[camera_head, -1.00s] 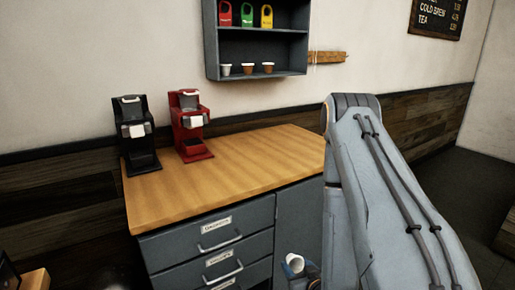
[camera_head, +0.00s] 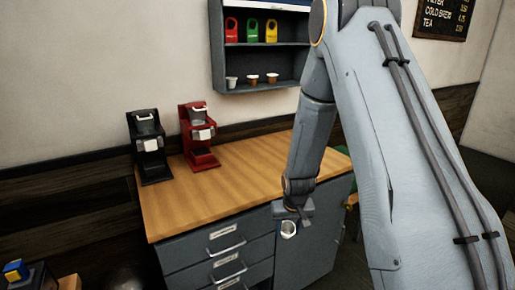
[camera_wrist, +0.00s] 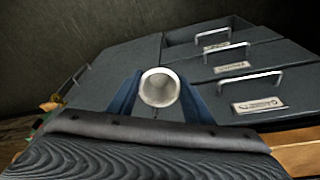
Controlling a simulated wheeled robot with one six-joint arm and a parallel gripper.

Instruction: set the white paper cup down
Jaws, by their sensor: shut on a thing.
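The white paper cup (camera_head: 288,229) is in my gripper (camera_head: 291,220), in front of the counter's front edge. In the wrist view the white paper cup (camera_wrist: 159,88) sits between the two blue fingers of my gripper (camera_wrist: 160,95), its round opening facing the camera. The gripper is shut on the cup. The cup is in the air and touches no surface that I can see. The wooden counter top (camera_head: 235,180) is behind and above it in the head view.
A black brewer (camera_head: 149,150) and a red brewer (camera_head: 199,137) stand at the counter's back left. The counter's middle and right are clear. Grey drawers with handles (camera_head: 227,249) are below. A wall shelf (camera_head: 260,60) holds colored items and small cups.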

